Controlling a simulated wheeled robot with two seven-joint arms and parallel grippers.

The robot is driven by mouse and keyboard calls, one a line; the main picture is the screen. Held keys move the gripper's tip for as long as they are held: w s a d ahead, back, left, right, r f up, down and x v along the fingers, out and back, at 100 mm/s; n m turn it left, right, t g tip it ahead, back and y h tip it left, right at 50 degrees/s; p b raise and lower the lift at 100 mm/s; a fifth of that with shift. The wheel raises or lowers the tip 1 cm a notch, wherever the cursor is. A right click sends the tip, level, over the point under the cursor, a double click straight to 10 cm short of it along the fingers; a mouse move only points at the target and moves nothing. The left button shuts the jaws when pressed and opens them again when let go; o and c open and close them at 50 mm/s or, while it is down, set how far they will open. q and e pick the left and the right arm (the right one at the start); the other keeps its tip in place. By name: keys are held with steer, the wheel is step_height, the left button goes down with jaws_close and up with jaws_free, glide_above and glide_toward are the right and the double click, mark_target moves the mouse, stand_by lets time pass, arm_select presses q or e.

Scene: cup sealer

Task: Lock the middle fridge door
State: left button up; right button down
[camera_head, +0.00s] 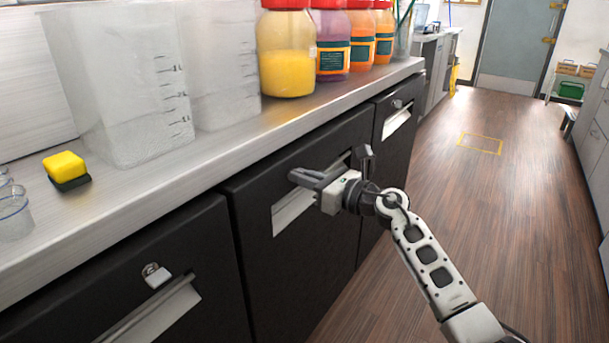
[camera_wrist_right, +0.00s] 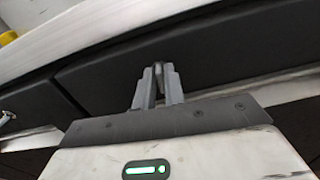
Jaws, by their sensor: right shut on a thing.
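The middle fridge door (camera_head: 320,250) is a black front under the steel counter, closed, with a pale recessed handle (camera_head: 290,216). My right gripper (camera_head: 302,178) is at the upper part of this door, its fingers pointing left along the front. In the right wrist view, its fingers (camera_wrist_right: 158,78) are shut on a small silvery lock piece (camera_wrist_right: 158,68) at the dark door front. The fingers hide most of this piece, so I cannot tell which way it is turned. My left gripper is not in view.
Silver locks show on the left door (camera_head: 155,275) and the right door (camera_head: 397,103). The counter edge (camera_head: 215,170) runs just above my right gripper. Clear tubs (camera_head: 125,90), sauce jars (camera_head: 287,70) and a yellow sponge (camera_head: 64,165) stand on top. The wooden floor (camera_head: 500,210) is open.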

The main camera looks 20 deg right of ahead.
arm_select(q)
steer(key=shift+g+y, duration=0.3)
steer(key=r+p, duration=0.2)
steer(key=p, duration=0.3)
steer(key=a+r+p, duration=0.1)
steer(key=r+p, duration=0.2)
steer(key=p, duration=0.2)
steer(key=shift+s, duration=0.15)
arm_select(e)
steer(key=m, duration=1.6)
steer(key=shift+d+f+m, duration=0.1)
steer(key=shift+f+m, duration=0.05)
steer(key=shift+m, duration=0.25)
steer(key=c, duration=1.6)
jaws_free()
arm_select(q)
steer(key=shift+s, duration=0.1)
